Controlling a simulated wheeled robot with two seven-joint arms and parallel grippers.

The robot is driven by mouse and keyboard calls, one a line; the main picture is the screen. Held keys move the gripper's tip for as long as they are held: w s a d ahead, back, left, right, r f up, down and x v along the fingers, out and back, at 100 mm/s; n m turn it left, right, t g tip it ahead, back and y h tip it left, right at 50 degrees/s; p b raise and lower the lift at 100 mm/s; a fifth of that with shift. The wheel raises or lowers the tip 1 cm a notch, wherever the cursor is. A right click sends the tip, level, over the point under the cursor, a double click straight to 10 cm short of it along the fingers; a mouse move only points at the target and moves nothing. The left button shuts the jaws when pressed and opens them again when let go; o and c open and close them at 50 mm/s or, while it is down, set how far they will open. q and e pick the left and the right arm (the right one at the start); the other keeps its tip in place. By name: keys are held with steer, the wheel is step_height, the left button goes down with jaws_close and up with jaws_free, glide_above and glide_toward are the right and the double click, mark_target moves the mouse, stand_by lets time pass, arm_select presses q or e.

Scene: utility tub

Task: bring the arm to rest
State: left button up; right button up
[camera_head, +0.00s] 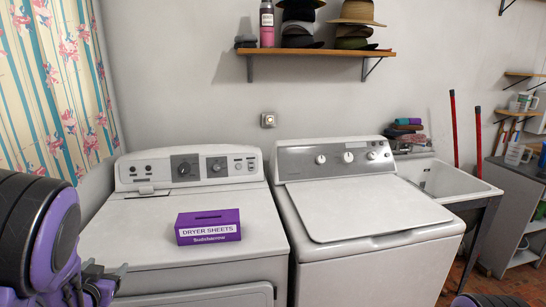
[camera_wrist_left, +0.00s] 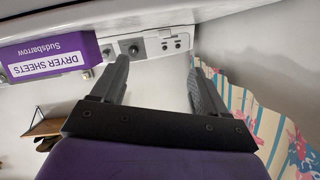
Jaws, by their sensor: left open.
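My left gripper (camera_head: 105,270) is low at the left in the head view, in front of the left machine, with the purple arm link beside it. In the left wrist view the two dark fingers (camera_wrist_left: 160,80) stand wide apart with nothing between them. The purple dryer sheets box (camera_head: 208,226) sits on top of the left white machine (camera_head: 120,240), apart from the gripper and to its right. The box also shows upside down at the left of the wrist view (camera_wrist_left: 55,57). A dark piece of my right arm shows at the bottom right edge; its gripper is not visible.
A second white machine (camera_head: 370,207) stands right of the first. A utility tub (camera_head: 450,180) is farther right, with two red handles behind it. A wall shelf (camera_head: 315,52) holds hats and a bottle. A striped floral curtain (camera_head: 50,90) hangs at the left.

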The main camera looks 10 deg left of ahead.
arm_select(q)
steer(key=s+d+f+n+g, duration=0.2)
steer(key=s+d+f, duration=0.2)
steer(key=f, duration=0.5)
steer(key=s+d+f+n+g, duration=0.25)
steer(key=s+d+f, duration=0.2)
steer(key=f, duration=0.35)
steer(key=s+d+f+g+h, duration=0.1)
steer(key=s+d+f+g, duration=0.1)
steer(key=s+d+f, duration=0.2)
steer(key=s+d+f+n+g+h, duration=0.1)
steer(key=s+d+f+g, duration=0.2)
steer(key=s+f, duration=0.7)
steer(key=s+d, duration=0.1)
steer(key=s, duration=0.6)
steer(key=shift+d+g, duration=0.25)
steer(key=shift+g, duration=0.1)
steer(key=shift+n, duration=0.25)
steer(key=shift+w+f+h, duration=0.1)
steer(key=shift+w+h, duration=0.2)
steer(key=shift+c, duration=0.3)
